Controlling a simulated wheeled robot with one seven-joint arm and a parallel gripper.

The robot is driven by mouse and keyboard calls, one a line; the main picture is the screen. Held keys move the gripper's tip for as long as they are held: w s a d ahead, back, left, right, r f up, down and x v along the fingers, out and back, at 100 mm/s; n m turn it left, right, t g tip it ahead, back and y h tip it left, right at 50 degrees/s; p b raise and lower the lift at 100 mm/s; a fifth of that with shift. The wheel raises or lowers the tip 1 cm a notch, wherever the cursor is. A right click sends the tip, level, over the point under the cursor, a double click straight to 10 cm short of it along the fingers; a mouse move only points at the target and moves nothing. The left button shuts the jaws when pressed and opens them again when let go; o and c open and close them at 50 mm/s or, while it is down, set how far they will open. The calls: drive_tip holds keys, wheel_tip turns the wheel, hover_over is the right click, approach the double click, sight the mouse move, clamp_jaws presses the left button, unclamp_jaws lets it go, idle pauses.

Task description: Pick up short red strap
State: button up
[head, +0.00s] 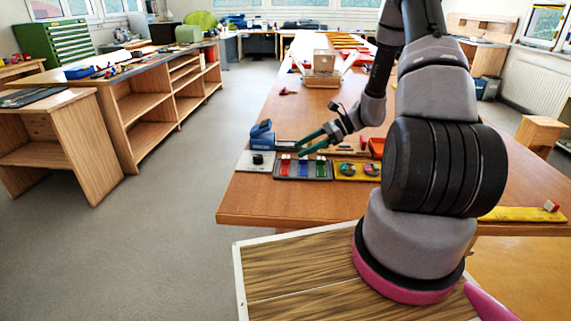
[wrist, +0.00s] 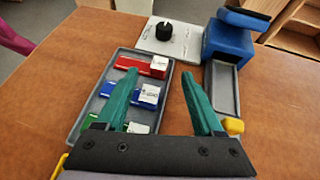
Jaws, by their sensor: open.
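The short red strap (wrist: 133,65) lies in the far end of a grey tray (wrist: 166,98), with a white tag on its right end. It also shows at the left of the tray (head: 331,169) in the head view, as a red strip (head: 285,167). A blue strap (wrist: 120,94) and a green strap (wrist: 108,122) lie beside it in the same tray. My gripper (wrist: 162,84) is open, its green fingers apart and nothing between them. The left finger overlaps the blue and green straps in the wrist view. In the head view my gripper (head: 301,148) is above and behind the tray.
A blue device (wrist: 230,42) with a grey tray part stands right of the strap tray. A light plate (wrist: 184,40) with a black knob lies beyond. Bare wooden tabletop (head: 245,206) lies in front.

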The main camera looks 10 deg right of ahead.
sight(285, 157)
drive_tip(key=x, duration=0.6)
drive_tip(key=shift+r, duration=0.1)
clamp_jaws()
